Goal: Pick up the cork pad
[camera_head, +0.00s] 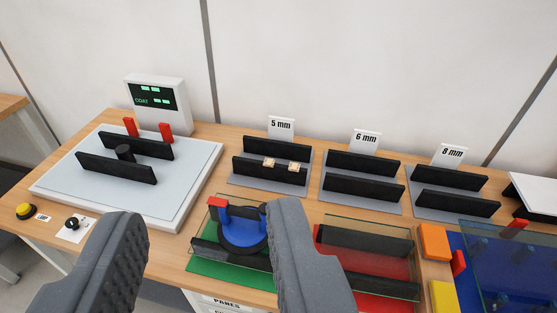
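Two small tan pads, which look like cork, sit on the front black bar of the rack marked 5 mm. One cork pad (269,162) is on the left and the other cork pad (294,167) is a little to its right, with a gap between them. My gripper (205,212) is open, with its two grey fingers wide apart in the foreground. Nothing is held between them. The pads lie beyond the fingertips, up and near the right finger, and are fully visible.
A glass pane (368,260) stands over a red mat. The coat scale (195,190) is at left. Racks marked 6 mm (362,185) and 8 mm (455,200) are empty.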

